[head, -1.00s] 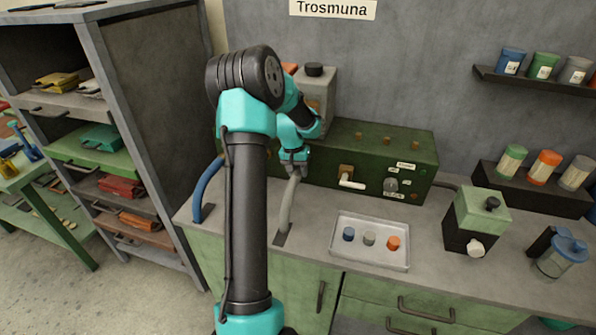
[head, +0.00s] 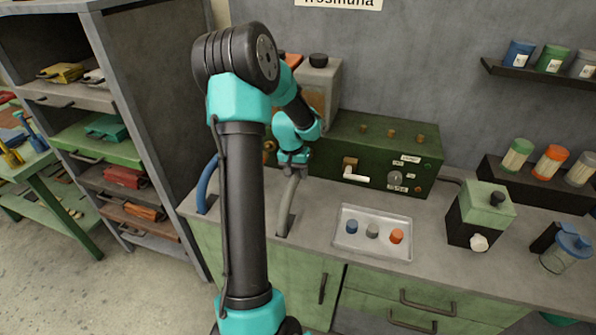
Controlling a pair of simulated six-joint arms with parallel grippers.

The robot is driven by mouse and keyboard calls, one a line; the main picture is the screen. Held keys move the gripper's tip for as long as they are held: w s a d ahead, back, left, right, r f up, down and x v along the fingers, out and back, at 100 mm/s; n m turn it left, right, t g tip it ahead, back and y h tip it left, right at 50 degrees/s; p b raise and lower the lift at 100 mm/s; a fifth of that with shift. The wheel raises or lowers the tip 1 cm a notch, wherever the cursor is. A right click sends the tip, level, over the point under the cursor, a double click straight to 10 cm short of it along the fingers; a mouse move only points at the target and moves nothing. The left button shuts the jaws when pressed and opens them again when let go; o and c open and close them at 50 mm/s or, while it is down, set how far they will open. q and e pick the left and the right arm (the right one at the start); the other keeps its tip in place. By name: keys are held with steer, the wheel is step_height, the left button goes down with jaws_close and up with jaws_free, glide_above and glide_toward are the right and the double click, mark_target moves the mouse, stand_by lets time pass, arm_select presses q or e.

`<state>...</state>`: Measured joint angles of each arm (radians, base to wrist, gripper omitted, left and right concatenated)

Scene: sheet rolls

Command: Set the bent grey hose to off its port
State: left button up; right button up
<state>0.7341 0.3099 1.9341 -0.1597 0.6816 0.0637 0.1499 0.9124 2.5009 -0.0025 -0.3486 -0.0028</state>
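The bent grey hose (head: 287,205) rises from a dark slot in the counter, left of the middle. Its upper end reaches my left gripper (head: 292,165), which is over the hose top in front of the green box (head: 380,150). The fingers are small and partly hidden, so I cannot tell whether they are closed on the hose. The hose's port is hidden behind my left arm and gripper; I cannot tell whether the hose end touches it. My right gripper is not in view.
A blue hose (head: 206,184) stands left of my arm. A tray (head: 372,247) with blue, grey and orange caps lies to the right. A green-topped grinder-like device (head: 480,215) stands farther right.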

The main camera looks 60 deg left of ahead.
arm_select(q)
steer(key=o, duration=0.4)
steer(key=shift+a, duration=0.1)
steer(key=shift+r, duration=0.1)
step_height(320, 180, up, 17)
steer(key=s+a, duration=0.1)
steer(key=a, duration=0.1)
steer(key=shift+s, duration=0.35)
